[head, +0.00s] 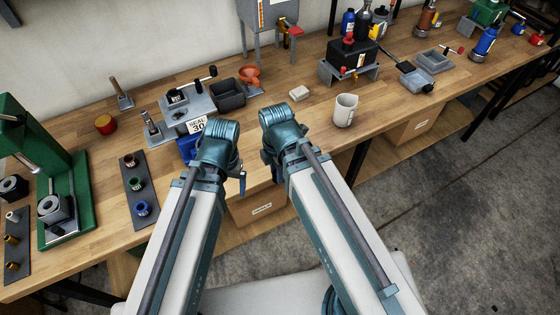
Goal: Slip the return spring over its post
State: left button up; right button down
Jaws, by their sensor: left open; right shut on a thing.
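A grey metal fixture (192,108) with a dark lever and a "30" label stands on the bench, left of centre. A short upright post (151,124) stands on the grey plate at its left end. I cannot tell whether this is the spring's post. I cannot make out the return spring. My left gripper (219,142) is at the bench's front edge, in front of the fixture's right side; it is open, its fingertips mostly hidden. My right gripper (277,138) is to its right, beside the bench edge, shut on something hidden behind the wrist.
A dark open bin (228,95), an orange funnel-like part (249,76), a pale block (299,93) and a white mug (345,110) stand behind my grippers. A rack of ringed parts (139,185) and a green press (55,180) are left.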

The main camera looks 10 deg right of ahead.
notch_tip(320, 180, up, 8)
jog(key=s+p, duration=0.1)
jog(key=p, duration=0.7)
jog(key=shift+a, duration=0.15)
